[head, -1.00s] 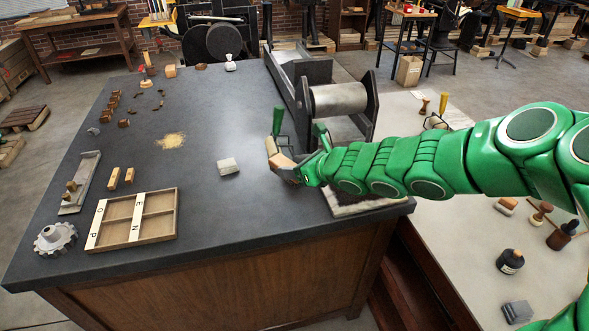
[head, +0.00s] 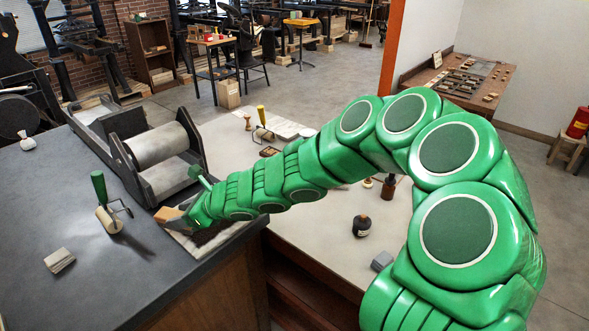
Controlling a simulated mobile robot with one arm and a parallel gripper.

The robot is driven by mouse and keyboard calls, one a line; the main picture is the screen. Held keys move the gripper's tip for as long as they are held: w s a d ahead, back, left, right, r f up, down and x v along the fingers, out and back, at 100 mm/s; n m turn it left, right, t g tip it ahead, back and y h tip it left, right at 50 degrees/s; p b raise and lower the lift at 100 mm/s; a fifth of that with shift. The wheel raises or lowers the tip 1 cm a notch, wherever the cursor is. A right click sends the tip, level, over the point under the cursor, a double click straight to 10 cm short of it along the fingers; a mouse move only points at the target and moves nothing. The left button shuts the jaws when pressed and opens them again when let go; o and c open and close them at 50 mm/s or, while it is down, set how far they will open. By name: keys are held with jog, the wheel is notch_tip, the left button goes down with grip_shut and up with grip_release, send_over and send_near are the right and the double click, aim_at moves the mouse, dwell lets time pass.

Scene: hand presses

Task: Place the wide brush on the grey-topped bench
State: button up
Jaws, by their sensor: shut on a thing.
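My gripper (head: 180,219) is at the left end of my green arm, near the right edge of the dark grey bench top (head: 80,297), in front of the roller press. It is shut on a small brown wooden piece, which looks like the wide brush (head: 166,213); only its tan end shows and my fingers hide the rest. It appears above a dark, light-edged slab (head: 206,241) at the bench edge. I cannot tell whether it touches anything below. A paler bench top (head: 310,226) stands to the right, partly behind my arm.
A green-handled roller (head: 104,203) and a pale block (head: 59,260) lie left of my gripper. The roller press (head: 160,150) stands behind it. The dark bench's front left is clear.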

jog(key=w+d+f+m+t+h, duration=0.1)
jog(key=w+d+f+m+t, duration=0.15)
jog(key=d, duration=1.45)
jog(key=w+d+f+m+t+h, duration=0.1)
jog(key=w+d+f+m+t, duration=0.15)
jog(key=d, duration=1.45)
send_over(308, 217)
jog(key=shift+g, duration=0.4)
jog(key=shift+s+f, duration=0.2)
jog(key=shift+f, duration=2.1)
jog(key=shift+s+f, duration=0.15)
jog(key=shift+f, duration=2.15)
jog(key=shift+w+a+f, duration=0.1)
jog(key=shift+w+f, duration=0.15)
jog(key=shift+f, duration=1.6)
jog(key=shift+f, duration=0.1)
jog(key=o, duration=1.1)
